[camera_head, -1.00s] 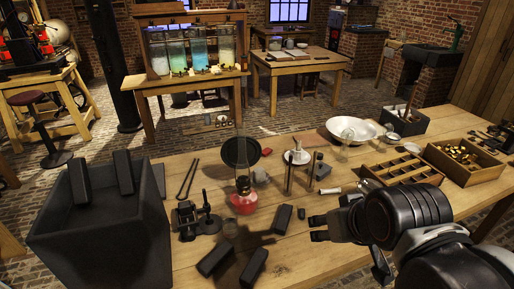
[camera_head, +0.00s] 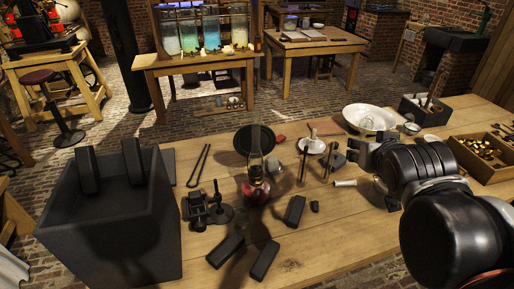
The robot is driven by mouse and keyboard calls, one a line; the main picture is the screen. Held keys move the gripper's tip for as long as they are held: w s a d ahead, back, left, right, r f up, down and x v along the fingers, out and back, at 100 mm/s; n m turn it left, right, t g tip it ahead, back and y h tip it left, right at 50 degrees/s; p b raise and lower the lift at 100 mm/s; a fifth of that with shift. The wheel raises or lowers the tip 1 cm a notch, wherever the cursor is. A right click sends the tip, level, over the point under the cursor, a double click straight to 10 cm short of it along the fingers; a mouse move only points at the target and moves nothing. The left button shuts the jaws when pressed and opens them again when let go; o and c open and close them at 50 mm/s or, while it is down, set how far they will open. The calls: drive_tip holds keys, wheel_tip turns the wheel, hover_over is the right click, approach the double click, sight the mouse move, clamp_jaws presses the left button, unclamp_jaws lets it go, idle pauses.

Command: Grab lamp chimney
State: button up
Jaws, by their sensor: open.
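The lamp chimney (camera_head: 256,143) is a clear, hard-to-see glass tube standing upright on an oil lamp with a red base (camera_head: 255,190), near the middle of the table. A dark round pan (camera_head: 246,136) lies behind it. My gripper (camera_head: 352,151) is at the right of the lamp, pointing left, open and apart from the chimney. Its fingers are small and partly merge with the dark items near them.
A large dark bin (camera_head: 110,225) stands at the left. Black blocks (camera_head: 264,260) lie in front of the lamp. A small dark stand (camera_head: 218,210) is left of it. Upright rods (camera_head: 303,165) and a white bowl (camera_head: 369,117) are to the right. Bare wood shows at front right.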

sight(256, 137)
drive_tip(key=w+a+r+n+t+y+p, duration=0.1)
drive_tip(key=w+r+n+t+y, duration=0.1)
drive_tip(key=w+r+t, duration=0.5)
drive_tip(key=w+a+r+n+t+y+p, duration=0.1)
drive_tip(key=w+r+n+t+y, duration=0.2)
drive_tip(key=w, duration=0.7)
drive_tip(key=s+a+f+n+g+y, duration=0.1)
drive_tip(key=a+f+n+g+y, duration=0.25)
drive_tip(key=f, duration=0.35)
drive_tip(key=s+a+f+n+g+y+p, duration=0.1)
drive_tip(key=s+a+f+n+g+y, duration=0.1)
drive_tip(key=a+f+g+y, duration=0.3)
drive_tip(key=s+a+f+n+g+y, duration=0.1)
drive_tip(key=a+f+n+g+y, duration=0.25)
drive_tip(key=f, duration=0.45)
drive_tip(key=shift+y, duration=0.3)
drive_tip(key=b+x, duration=0.1)
drive_tip(key=x, duration=0.3)
drive_tip(key=b+x, duration=0.1)
drive_tip(key=x, duration=0.7)
drive_tip(key=shift+s+a+b, duration=0.3)
drive_tip(key=shift+a+b, duration=0.1)
drive_tip(key=shift+a, duration=0.05)
drive_tip(key=shift+w+a, duration=0.2)
drive_tip(key=shift+a, duration=0.05)
clamp_jaws()
